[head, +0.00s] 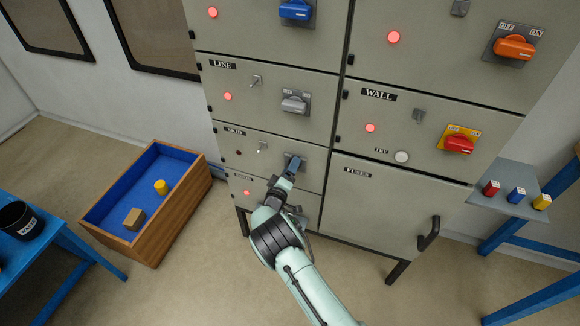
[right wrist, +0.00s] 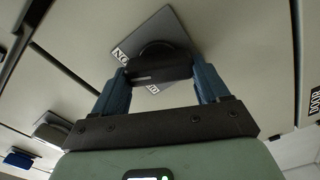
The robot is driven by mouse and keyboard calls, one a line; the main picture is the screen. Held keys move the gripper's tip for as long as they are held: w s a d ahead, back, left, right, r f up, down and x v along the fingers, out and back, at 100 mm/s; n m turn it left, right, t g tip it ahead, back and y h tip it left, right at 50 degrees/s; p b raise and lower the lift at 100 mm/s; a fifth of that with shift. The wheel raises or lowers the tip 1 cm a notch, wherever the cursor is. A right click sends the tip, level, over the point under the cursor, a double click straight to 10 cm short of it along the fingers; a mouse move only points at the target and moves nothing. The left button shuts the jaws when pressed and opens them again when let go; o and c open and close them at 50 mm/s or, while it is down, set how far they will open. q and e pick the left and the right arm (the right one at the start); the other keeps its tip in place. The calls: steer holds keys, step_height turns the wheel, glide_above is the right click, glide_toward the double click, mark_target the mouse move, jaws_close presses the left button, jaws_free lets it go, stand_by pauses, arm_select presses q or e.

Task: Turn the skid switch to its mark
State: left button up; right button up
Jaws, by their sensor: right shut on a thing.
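The skid switch (head: 294,158) is a dark rotary handle on a grey plate in the left column of the cabinet, on the panel labelled SKID (head: 236,131). My right gripper (head: 290,168) reaches up to it and partly hides it. In the right wrist view the black handle (right wrist: 157,66) sits between the two blue fingers of my right gripper (right wrist: 160,78), which is shut on it. Behind it the grey plate (right wrist: 178,28) shows an ON label and a second label, partly hidden. The handle's exact angle against its mark cannot be told. My left gripper is not in view.
The SKID panel's lamp (head: 239,153) is dark; the LINE lamp (head: 227,96) glows red. A grey LINE switch (head: 294,104) sits above. A wooden crate (head: 180,210) stands left on the floor. The FUSES door handle (head: 429,233) juts out at right.

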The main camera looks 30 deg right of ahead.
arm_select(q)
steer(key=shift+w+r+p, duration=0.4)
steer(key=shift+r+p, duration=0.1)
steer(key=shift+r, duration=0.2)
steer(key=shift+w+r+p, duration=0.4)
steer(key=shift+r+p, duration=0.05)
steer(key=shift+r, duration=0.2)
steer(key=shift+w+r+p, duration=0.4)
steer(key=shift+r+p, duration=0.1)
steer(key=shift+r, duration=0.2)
arm_select(e)
steer(key=shift+w+r+n, duration=0.15)
steer(key=shift+n, duration=2.45)
steer(key=o, duration=0.9)
steer(key=shift+o, duration=0.8)
steer(key=shift+f, duration=0.2)
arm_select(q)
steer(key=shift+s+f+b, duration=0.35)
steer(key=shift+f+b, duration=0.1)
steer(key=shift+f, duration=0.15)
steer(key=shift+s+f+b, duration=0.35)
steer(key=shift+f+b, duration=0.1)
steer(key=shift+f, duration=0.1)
arm_select(e)
steer(key=v, duration=1.3)
